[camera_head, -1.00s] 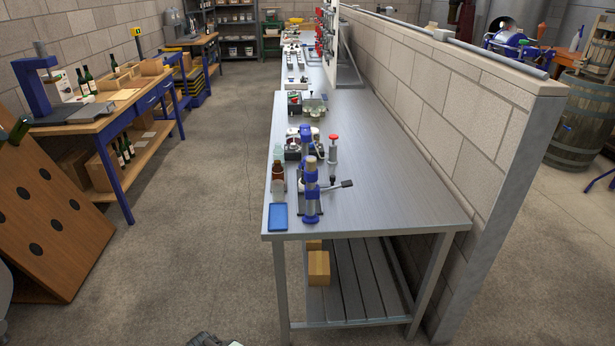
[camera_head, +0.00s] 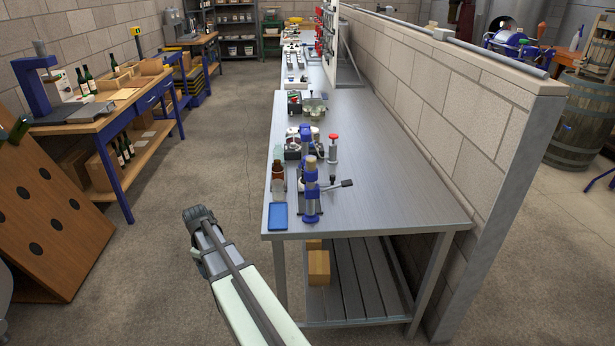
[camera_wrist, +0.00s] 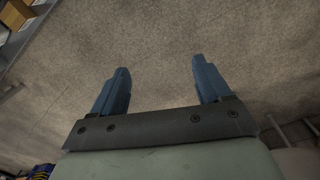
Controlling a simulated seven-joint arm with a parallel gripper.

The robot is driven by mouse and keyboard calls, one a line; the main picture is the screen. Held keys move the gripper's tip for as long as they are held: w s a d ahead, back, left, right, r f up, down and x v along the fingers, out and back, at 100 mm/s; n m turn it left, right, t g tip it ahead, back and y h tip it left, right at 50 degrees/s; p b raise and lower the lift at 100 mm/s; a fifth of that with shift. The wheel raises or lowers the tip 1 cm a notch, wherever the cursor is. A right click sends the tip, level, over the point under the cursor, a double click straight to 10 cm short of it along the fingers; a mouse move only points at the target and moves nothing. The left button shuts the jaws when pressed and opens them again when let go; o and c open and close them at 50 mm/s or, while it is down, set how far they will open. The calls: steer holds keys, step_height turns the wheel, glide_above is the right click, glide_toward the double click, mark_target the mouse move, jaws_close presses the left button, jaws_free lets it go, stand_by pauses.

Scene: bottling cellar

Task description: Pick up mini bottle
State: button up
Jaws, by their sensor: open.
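Small bottles stand in a row at the left edge of the steel table. One is a brown bottle (camera_head: 277,171); a clear bottle (camera_head: 277,187) is just in front of it, and a pale greenish one (camera_head: 279,153) is behind. I cannot tell which of them is the mini bottle. My gripper (camera_head: 194,214) is over the floor, left of the table's near corner and apart from the bottles. In the wrist view its two blue fingers (camera_wrist: 159,68) are spread wide with only bare floor between them. No bottle shows in the wrist view.
The steel table (camera_head: 385,190) carries a blue tray (camera_head: 278,217) at its near left corner. A blue hand-lever tool (camera_head: 311,190) and a red-topped tool (camera_head: 333,155) stand beside the bottles. A block wall bounds the right. The aisle floor is clear.

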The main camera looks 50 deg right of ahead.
steer(key=w+d+r+n, duration=0.2)
steer(key=w+d+r, duration=0.2)
steer(key=d+r, duration=0.8)
steer(key=s+d+r+n+h, duration=0.1)
steer(key=s+d+r+n, duration=0.2)
steer(key=d+r, duration=0.95)
steer(key=s+d+r+n, duration=0.35)
steer(key=d+r, duration=0.55)
steer(key=d, duration=0.7)
steer(key=shift+m+g, duration=0.35)
steer(key=shift+g, duration=0.05)
steer(key=f, duration=0.4)
steer(key=d+f, duration=0.1)
steer(key=f, duration=0.4)
steer(key=s+d+f, duration=0.1)
steer(key=f, duration=0.3)
steer(key=shift+f, duration=0.15)
steer(key=shift+c, duration=0.4)
jaws_close()
